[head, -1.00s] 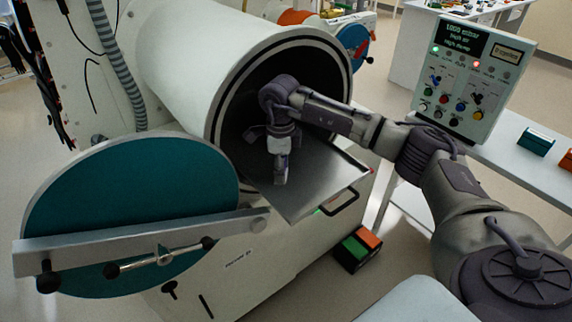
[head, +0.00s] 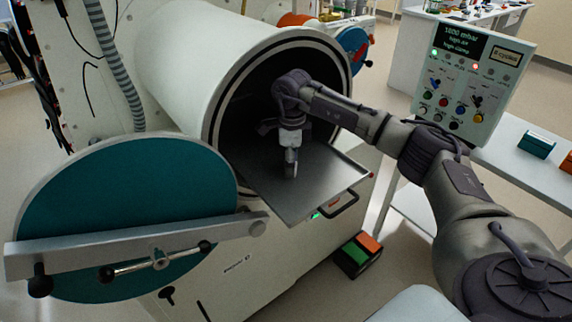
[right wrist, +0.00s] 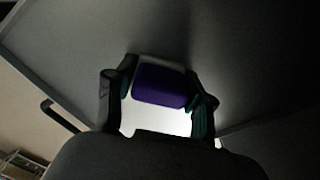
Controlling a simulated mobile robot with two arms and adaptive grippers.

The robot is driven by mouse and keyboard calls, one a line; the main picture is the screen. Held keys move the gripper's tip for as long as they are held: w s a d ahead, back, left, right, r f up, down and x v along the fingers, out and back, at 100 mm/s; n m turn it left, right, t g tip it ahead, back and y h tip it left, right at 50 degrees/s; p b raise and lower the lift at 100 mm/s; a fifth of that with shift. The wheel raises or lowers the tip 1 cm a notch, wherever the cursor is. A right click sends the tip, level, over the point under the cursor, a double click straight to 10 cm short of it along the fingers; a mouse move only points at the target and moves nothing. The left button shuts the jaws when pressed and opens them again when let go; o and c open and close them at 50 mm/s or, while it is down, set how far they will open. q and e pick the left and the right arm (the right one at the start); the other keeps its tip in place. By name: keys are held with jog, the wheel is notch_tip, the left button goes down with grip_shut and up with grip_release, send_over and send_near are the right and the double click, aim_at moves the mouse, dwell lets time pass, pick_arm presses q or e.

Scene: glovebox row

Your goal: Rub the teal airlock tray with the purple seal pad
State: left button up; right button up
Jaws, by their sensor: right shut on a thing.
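The airlock tray (head: 325,187) is a grey metal sheet with a raised rim, sticking out of the round airlock mouth beside the teal airlock door (head: 125,205). My right gripper (head: 291,170) points down over the tray, inside its rim. In the right wrist view my right gripper (right wrist: 160,100) is shut on the purple seal pad (right wrist: 160,86), which has a pale back edge. The pad is close to the tray surface (right wrist: 70,50); I cannot tell whether it touches. In the head view the gripper hides the pad. My left gripper is not in view.
The open airlock door stands to the left of the tray, with a grey bar and handle across it. The dark chamber (head: 240,125) rims the tray closely. A control panel (head: 468,85) stands at right. A green and orange box (head: 357,255) is on the floor below.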

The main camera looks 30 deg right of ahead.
aim_at(313, 159)
jog(key=shift+w+d+b, duration=0.15)
jog(key=shift+d+b, duration=0.15)
jog(key=shift+d, duration=1.95)
jog(key=shift+w+d, duration=0.15)
jog(key=shift+d, duration=1.5)
jog(key=shift+r+p, duration=2.35)
jog(key=shift+r, duration=0.85)
notch_tip(313, 159, up, 3)
jog(key=shift+p, duration=1.25)
